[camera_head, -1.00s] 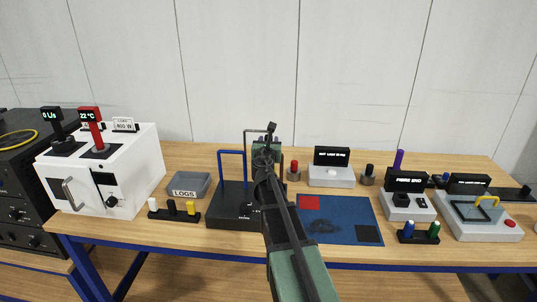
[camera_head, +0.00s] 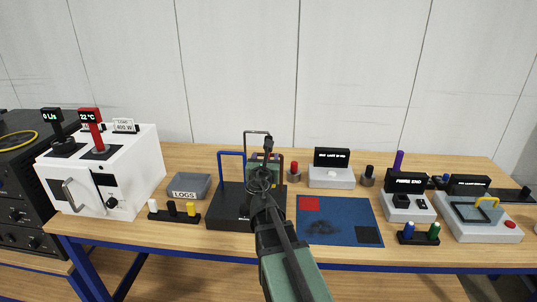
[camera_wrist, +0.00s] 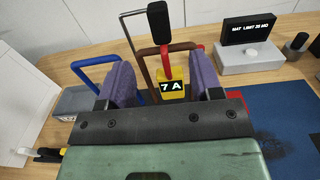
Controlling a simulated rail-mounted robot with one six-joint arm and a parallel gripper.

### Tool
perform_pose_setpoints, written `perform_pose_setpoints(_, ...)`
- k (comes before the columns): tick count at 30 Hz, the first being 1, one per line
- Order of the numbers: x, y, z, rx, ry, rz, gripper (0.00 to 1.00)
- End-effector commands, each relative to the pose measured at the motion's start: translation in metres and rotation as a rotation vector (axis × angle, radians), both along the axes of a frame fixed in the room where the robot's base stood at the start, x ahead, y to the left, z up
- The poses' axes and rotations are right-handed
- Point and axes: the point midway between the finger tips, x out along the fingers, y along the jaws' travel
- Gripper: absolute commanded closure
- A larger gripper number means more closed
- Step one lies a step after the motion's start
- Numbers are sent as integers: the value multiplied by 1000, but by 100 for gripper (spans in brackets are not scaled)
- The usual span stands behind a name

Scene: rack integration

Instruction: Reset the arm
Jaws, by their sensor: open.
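My gripper (camera_head: 265,157) is over the back part of a black stand (camera_head: 232,205) in the head view. In the wrist view its two purple fingers (camera_wrist: 163,80) are apart, with no object clearly gripped. A yellow block reading "7 A" (camera_wrist: 172,87), with a red stem and a black knob (camera_wrist: 158,22), shows between the fingers. I cannot tell whether the fingers touch it. A blue handle (camera_head: 231,155) stands on the stand's left, beside a thin wire frame (camera_head: 257,133). My arm hides the stand's right part.
A white box (camera_head: 135,170) with gauges and a grey LOGS tray (camera_head: 187,189) stand left. A blue mat (camera_head: 340,215) with a red square lies right of my arm. Several small devices, including a white display unit (camera_head: 331,177), stand further right. The space above the bench is clear.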

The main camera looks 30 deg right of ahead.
Motion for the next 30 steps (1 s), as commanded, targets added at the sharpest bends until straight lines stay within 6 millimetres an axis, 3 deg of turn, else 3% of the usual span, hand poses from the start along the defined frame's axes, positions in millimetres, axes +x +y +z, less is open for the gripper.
perform_pose_setpoints(9, -3, -3, 0, 80, -63, -28, 41)
perform_pose_setpoints(11, -12, -13, -5, 229, -163, -107, 41)
perform_pose_setpoints(13, -35, -26, -21, 522, -356, -272, 41)
perform_pose_setpoints(15, -65, -24, -55, 905, -598, -520, 41)
perform_pose_setpoints(17, -90, 1, -91, 1223, -781, -777, 41)
perform_pose_setpoints(18, -104, 27, -114, 1397, -867, -961, 41)
perform_pose_setpoints(20, -124, 73, -141, 1588, -937, -1236, 41)
perform_pose_setpoints(21, -136, 106, -154, 1674, -947, -1413, 41)
perform_pose_setpoints(24, -162, 181, -170, 1778, -861, -1760, 41)
perform_pose_setpoints(27, -175, 232, -172, 1822, -698, -1878, 41)
perform_pose_setpoints(30, -176, 254, -172, 1831, -641, -1847, 41)
